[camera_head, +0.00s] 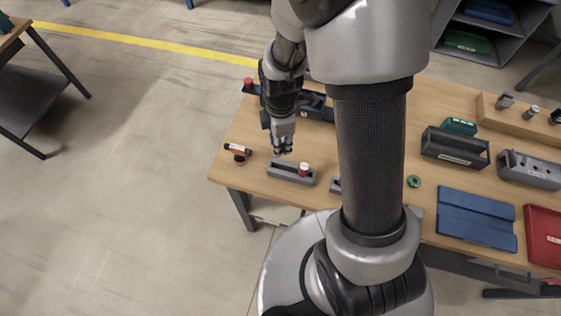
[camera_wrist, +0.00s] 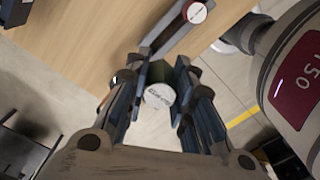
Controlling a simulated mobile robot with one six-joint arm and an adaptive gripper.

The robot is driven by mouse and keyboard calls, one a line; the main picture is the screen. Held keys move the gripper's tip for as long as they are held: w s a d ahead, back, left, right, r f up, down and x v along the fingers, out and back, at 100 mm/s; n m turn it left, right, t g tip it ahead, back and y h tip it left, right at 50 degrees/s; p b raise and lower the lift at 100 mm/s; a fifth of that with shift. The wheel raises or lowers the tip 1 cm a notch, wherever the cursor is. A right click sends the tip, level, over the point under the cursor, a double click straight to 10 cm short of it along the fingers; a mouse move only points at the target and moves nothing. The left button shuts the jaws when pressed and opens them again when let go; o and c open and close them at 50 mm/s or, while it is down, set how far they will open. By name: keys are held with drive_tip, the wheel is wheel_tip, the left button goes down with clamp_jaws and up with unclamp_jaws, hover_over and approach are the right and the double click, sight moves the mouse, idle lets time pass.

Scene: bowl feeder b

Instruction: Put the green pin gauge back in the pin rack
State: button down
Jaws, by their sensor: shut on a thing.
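My gripper (camera_head: 283,148) points down above the left part of the wooden table. In the wrist view its fingers (camera_wrist: 158,100) are shut on the green pin gauge (camera_wrist: 159,93), which shows a pale, lettered end and a dark green side. The fingers mostly hide the gauge in the head view. A long grey rack (camera_head: 281,172), which looks like the pin rack, lies just in front of and below my gripper. A red-topped pin (camera_head: 304,169) stands near its right end. The rack also shows in the wrist view (camera_wrist: 172,38), apart from the held gauge.
A small orange-and-black item (camera_head: 237,150) lies left of the rack. A dark fixture (camera_head: 316,108) is behind my gripper. A grey holed block (camera_head: 530,169), dark bin (camera_head: 455,148), blue tray (camera_head: 477,218) and green ring (camera_head: 413,181) lie to the right.

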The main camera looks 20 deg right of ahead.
sight(281, 162)
wheel_tip(281, 162, down, 11)
drive_tip(key=shift+r+b, duration=0.15)
drive_tip(key=shift+b, duration=0.7)
drive_tip(key=shift+f+b, duration=0.55)
drive_tip(key=shift+b, duration=0.05)
drive_tip(key=c, duration=1.4)
unclamp_jaws()
drive_tip(key=shift+o, duration=0.2)
drive_tip(key=shift+r, duration=0.1)
